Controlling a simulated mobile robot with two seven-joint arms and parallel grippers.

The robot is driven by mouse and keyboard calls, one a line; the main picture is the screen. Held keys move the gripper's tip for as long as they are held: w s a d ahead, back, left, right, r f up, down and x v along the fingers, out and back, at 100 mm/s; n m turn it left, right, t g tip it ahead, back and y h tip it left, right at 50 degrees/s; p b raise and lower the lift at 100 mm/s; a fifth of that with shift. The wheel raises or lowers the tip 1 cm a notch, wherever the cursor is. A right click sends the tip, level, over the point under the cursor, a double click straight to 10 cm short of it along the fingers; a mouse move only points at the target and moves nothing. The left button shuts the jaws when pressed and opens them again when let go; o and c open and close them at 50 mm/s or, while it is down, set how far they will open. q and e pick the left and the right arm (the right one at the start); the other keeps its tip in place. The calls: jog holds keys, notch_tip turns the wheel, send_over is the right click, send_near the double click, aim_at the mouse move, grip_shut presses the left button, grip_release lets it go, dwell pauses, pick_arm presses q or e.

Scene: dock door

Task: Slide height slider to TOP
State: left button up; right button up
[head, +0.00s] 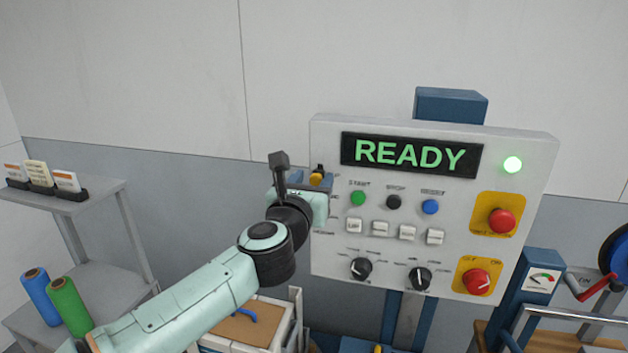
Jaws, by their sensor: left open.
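The grey control panel (385,275) fills the right middle of the head view. Its display (411,155) reads READY in green. My left arm reaches in from the lower left. My left gripper (318,186) is at the panel's left edge, open. A small orange-yellow piece with a black top (317,176) shows at the gripper, over the panel's left side. It may be the height slider's handle, but I cannot tell surely. The slider's track and markings are hidden behind my gripper and wrist. Whether the fingers touch the handle I cannot tell.
Right of my gripper are green (358,198), black (393,202) and blue (431,207) buttons, several white switches and two black knobs. A red button (501,220) and red rotary switch (477,282) sit farther right. A grey shelf (95,198) stands at left.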

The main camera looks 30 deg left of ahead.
pick_arm(q)
jog(key=b+v, duration=0.1)
jog(key=v, duration=1.1)
pick_arm(e)
jog(key=shift+s+f, duration=0.7)
jog(key=shift+f, duration=0.2)
